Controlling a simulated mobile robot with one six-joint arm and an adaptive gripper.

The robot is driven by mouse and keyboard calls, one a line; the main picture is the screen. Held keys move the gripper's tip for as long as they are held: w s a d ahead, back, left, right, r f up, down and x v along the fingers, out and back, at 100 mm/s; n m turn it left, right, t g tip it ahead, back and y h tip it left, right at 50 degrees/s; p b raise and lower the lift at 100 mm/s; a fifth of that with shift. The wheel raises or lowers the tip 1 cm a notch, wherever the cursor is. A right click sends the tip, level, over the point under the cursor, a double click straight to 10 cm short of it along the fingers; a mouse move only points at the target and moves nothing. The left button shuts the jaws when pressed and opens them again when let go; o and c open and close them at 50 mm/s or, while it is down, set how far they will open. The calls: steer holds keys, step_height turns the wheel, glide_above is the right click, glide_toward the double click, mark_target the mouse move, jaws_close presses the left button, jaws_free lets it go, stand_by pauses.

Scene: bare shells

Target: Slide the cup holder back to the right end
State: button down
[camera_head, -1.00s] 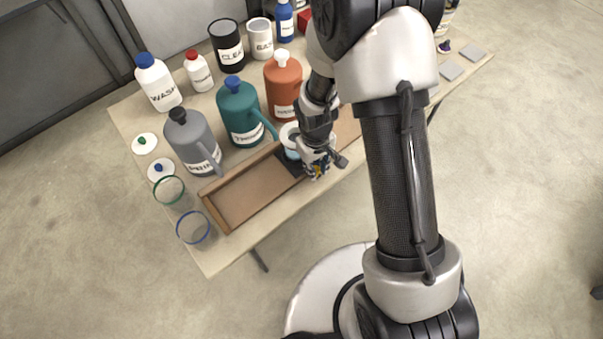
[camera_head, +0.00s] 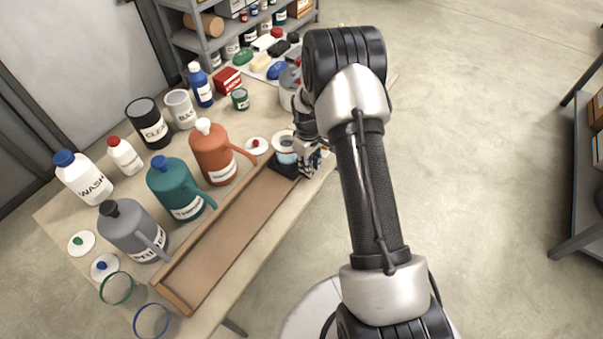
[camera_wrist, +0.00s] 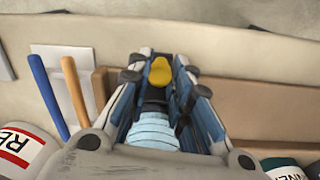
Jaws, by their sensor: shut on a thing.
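The cup holder has a dark base (camera_head: 286,164) and carries a white-rimmed cup (camera_head: 284,143) with pale blue contents or sides. It sits in a long wooden tray (camera_head: 225,243), at or close to its right end. My gripper (camera_head: 311,160) is at the holder's near right side. In the wrist view, my gripper (camera_wrist: 160,85) has its fingers closed around a yellow piece (camera_wrist: 160,72), which appears to belong to the holder. The pale blue ribbed cup (camera_wrist: 152,131) shows below it. The fingers hide the exact contact and any gap to the tray's end.
A grey jug (camera_head: 130,230), a teal jug (camera_head: 175,188) and an orange jug (camera_head: 212,152) line the tray's far side. Green (camera_head: 116,287) and blue (camera_head: 151,320) rings lie at the left table end. The tray left of the holder is empty.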

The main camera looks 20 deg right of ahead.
steer(key=shift+w+d, duration=0.45)
steer(key=shift+d, duration=0.2)
steer(key=shift+r, duration=0.1)
steer(key=c, duration=1.4)
jaws_free()
steer(key=shift+d, duration=0.1)
steer(key=r, duration=1.2)
steer(key=shift+s+a, duration=0.1)
steer(key=shift+a, duration=0.2)
